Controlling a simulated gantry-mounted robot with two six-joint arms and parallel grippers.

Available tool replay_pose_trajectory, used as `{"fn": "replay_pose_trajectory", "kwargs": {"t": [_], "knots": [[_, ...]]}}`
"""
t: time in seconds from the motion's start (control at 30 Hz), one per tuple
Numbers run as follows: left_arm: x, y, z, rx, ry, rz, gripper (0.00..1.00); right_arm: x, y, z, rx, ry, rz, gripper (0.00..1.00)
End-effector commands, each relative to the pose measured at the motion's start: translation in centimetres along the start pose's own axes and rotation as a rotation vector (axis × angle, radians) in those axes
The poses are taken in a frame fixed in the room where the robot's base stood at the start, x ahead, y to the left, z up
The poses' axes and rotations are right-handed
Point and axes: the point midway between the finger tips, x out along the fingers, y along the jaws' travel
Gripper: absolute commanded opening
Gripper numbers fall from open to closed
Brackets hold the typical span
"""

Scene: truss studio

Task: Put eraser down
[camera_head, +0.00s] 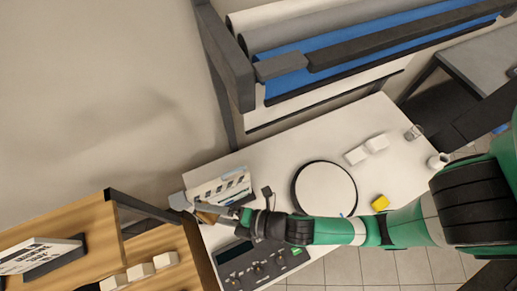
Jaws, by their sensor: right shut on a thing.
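My right arm reaches in from the right, and its gripper (222,212) is at the table's left end, by the lower edge of a black-and-white clapperboard (222,187). It is shut on a small brownish thing (207,216), which I take to be the eraser; only part of it shows. I cannot tell whether it touches the clapperboard or the table. My left gripper is not in view.
The white table (275,160) also holds a round white disc with a dark rim (325,190), a yellow block (380,202), white blocks (366,148), a glass (414,132), a white mug (437,160) and a dark control panel (258,265). Wooden shelving (75,222) stands left.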

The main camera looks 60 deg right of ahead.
Motion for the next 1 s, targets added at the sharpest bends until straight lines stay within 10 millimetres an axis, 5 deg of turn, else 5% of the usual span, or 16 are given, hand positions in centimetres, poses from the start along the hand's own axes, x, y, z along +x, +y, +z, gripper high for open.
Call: {"fn": "replay_pose_trajectory", "kwargs": {"t": [0.33,0.6,0.8,1.0], "knots": [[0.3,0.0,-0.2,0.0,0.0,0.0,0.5,0.7,-15.2,4.5,0.076,-0.232,-0.262,0.49],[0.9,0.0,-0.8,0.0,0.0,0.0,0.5,-3.6,-27.4,9.1,0.262,-0.499,-0.475,0.49],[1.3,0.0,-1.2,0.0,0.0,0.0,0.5,-7.9,-33.0,10.9,0.418,-0.646,-0.611,0.49],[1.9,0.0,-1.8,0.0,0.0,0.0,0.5,-11.8,-36.3,11.9,0.596,-0.757,-0.762,0.49]]}}
